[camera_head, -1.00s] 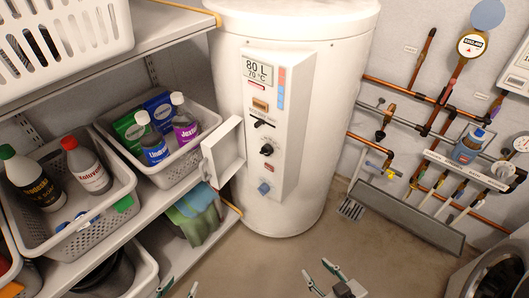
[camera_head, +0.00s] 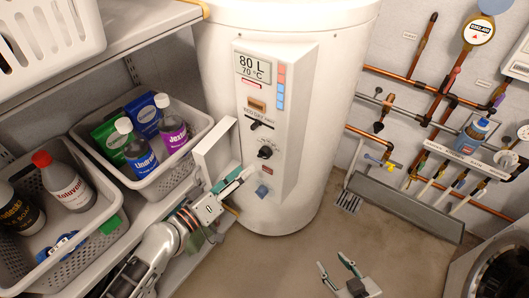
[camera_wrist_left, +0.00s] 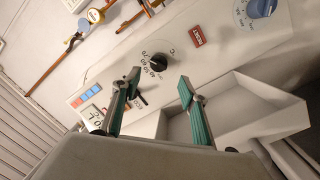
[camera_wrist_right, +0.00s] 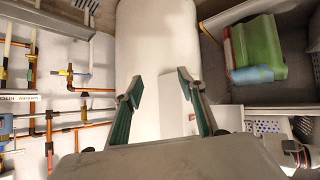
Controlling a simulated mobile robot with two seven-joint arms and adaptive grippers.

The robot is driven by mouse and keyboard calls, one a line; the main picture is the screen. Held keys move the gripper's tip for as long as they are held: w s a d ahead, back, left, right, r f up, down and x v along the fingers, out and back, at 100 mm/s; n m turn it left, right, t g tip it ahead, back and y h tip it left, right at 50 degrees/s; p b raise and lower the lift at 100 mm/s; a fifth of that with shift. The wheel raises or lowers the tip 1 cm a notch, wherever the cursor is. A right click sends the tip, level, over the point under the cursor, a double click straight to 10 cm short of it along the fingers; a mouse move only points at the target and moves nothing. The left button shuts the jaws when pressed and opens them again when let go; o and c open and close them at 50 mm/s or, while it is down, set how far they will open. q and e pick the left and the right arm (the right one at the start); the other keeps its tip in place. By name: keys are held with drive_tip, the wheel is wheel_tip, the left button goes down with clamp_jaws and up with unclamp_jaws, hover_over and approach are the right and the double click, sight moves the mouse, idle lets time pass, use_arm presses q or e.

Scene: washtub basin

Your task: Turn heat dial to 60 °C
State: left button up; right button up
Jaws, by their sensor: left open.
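The heat dial (camera_head: 265,152) is a round black knob on the white boiler's front panel. In the left wrist view the dial (camera_wrist_left: 160,62) has numbers around it, but its exact setting is too small to read. The panel display (camera_head: 257,68) reads 80 L and 70 °C. My left gripper (camera_head: 240,178) is in front of the lower panel, below and left of the dial, beside the open flap. In the left wrist view my left gripper (camera_wrist_left: 157,85) is open and empty, apart from the dial. My right gripper (camera_head: 334,264) is open and empty, low over the floor; its fingers (camera_wrist_right: 160,82) show in its wrist view.
The white flap (camera_head: 214,155) stands open left of the panel, close to my left gripper. A blue knob (camera_head: 262,191) sits below the dial and a black slider (camera_head: 260,124) above it. Shelves with a bottle basket (camera_head: 187,162) are left. Pipes (camera_head: 408,87) line the right wall.

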sight(260, 156)
use_arm(q)
drive_tip(key=p+x, duration=0.1)
drive_tip(key=x, duration=0.7)
drive_tip(key=shift+r, duration=0.1)
drive_tip(key=c, duration=1.1)
